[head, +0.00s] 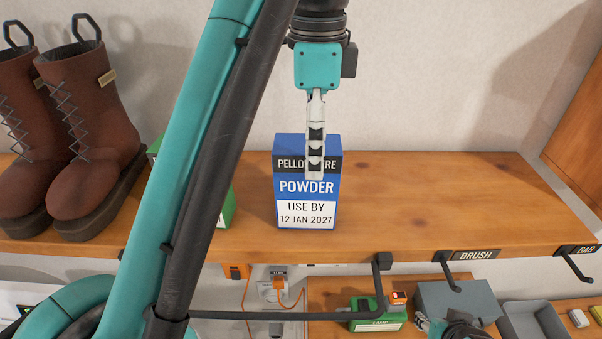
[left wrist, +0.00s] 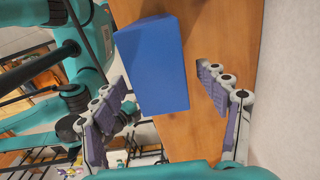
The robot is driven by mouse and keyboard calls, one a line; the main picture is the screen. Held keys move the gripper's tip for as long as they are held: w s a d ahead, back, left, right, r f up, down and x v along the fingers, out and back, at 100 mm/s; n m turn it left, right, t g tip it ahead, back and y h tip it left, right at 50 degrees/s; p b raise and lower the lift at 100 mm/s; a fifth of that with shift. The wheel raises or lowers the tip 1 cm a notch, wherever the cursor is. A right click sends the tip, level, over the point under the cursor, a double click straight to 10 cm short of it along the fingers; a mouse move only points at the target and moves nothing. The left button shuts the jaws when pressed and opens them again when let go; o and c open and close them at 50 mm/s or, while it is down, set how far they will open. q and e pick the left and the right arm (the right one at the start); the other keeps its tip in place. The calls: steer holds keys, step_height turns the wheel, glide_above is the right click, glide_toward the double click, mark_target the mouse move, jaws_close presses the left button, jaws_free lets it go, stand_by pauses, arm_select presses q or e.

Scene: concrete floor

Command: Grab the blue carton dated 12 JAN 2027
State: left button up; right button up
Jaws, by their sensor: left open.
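The blue carton (head: 291,187) stands upright on the wooden shelf. Its label reads POWDER, USE BY 12 JAN 2027, and the brand line is partly covered. My left gripper (head: 316,172) hangs down from above, with one finger in front of the carton's face. In the left wrist view the carton (left wrist: 155,65) lies between the two spread fingers of the left gripper (left wrist: 165,105), with a visible gap on the right finger's side. The left gripper is open. What seems to be my right gripper (head: 448,328) is at the bottom edge, mostly cut off.
Brown boots (head: 92,150) stand at the shelf's left end. A green carton (head: 227,205) is largely hidden behind my arm. The wooden shelf (head: 430,200) is clear to the right of the blue carton. Labelled hooks (head: 447,270) line its front edge; a lower shelf holds boxes.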

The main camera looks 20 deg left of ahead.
mark_target(307, 183)
arm_select(q)
steer(key=f, duration=0.4)
steer(key=a+f, duration=0.1)
steer(key=f, duration=0.1)
steer(key=shift+s+f+b, duration=0.2)
steer(key=shift+f+b, duration=0.05)
steer(key=shift+b, duration=0.1)
steer(key=shift+w+f, duration=0.1)
steer(key=shift+f, duration=0.45)
steer(key=c, duration=1.7)
steer(key=shift+o, duration=0.2)
steer(key=shift+r, duration=0.1)
